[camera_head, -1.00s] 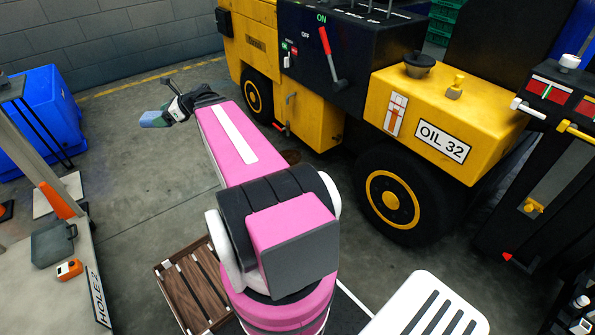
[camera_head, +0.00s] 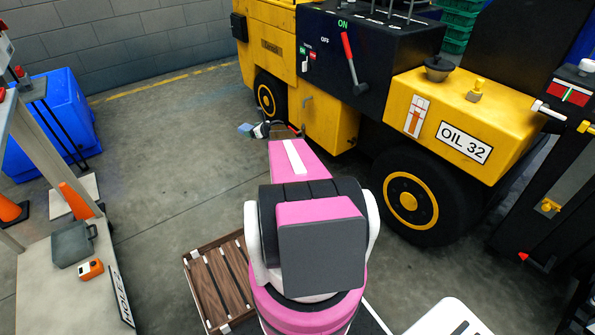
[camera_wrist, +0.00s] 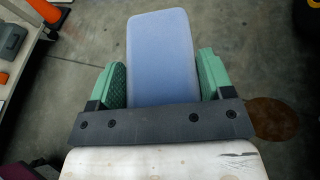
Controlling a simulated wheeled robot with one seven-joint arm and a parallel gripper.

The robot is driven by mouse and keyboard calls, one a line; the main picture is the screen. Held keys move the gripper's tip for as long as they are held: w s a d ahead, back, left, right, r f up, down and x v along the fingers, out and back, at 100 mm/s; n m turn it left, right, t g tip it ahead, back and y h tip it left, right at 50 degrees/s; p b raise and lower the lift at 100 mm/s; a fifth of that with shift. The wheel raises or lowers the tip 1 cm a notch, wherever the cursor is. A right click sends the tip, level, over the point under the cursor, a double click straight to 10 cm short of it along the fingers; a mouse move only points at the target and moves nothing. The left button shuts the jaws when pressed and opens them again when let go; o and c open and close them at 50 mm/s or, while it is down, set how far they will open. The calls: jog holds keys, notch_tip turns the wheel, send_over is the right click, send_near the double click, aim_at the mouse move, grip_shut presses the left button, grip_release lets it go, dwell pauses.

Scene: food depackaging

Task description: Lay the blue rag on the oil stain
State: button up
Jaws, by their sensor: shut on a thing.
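The blue rag (camera_wrist: 160,58) is a pale blue, flat, rounded rectangle, held between the two green fingers of my gripper (camera_wrist: 162,75) in the wrist view. My gripper is shut on it, and it sticks out past the fingers above the grey floor. In the head view my gripper (camera_head: 254,130) is small and far out, in front of the yellow machine, with a bit of the blue rag (camera_head: 244,127) showing at its left. The oil stain (camera_wrist: 272,119) is a round brown patch on the floor, right of my gripper in the wrist view and partly covered by its body.
The yellow machine (camera_head: 429,119) with big black wheels stands to the right. A blue bin (camera_head: 45,135) and orange cones (camera_head: 75,200) are at the left, near a bench with a grey case (camera_head: 72,245). A wooden pallet (camera_head: 222,283) lies near my base. Floor left of the machine is clear.

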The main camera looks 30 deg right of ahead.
jog(key=w+d+f+m+h, duration=0.1)
jog(key=d+f, duration=0.5)
jog(key=f, duration=0.4)
jog(key=d+f+m+t+h, duration=0.15)
jog(key=d+f, duration=0.35)
jog(key=f, duration=0.5)
jog(key=w+d+f+m+h, duration=0.1)
jog(key=d+f+m+h, duration=0.1)
jog(key=d+f, duration=1.55)
jog(key=shift+w+d+f, duration=0.2)
jog(key=shift+w, duration=0.15)
jog(key=shift+f, duration=1.95)
jog(key=shift+f, duration=0.15)
jog(key=o, duration=0.9)
jog(key=shift+c, duration=0.2)
jog(key=shift+o, duration=0.2)
